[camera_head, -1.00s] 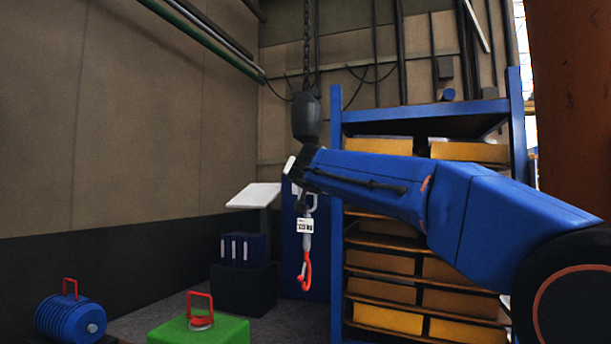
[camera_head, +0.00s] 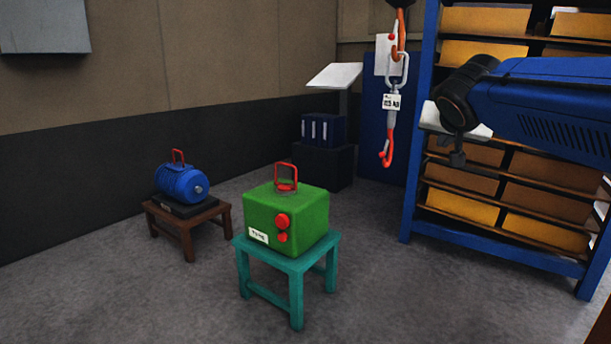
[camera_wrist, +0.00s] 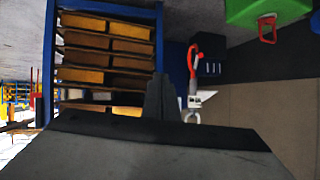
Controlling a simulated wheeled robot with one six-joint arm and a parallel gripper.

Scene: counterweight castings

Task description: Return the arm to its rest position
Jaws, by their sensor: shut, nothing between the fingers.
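My arm reaches in from the right edge of the head view, in front of the blue shelf rack. The hook also shows in the wrist view (camera_wrist: 194,58), beside the fingers.
The blue rack (camera_head: 421,130) with yellow-orange boxes stands behind my arm. A green casting (camera_head: 300,215) with a red handle sits on a teal stool (camera_head: 292,264). The floor in front is clear.

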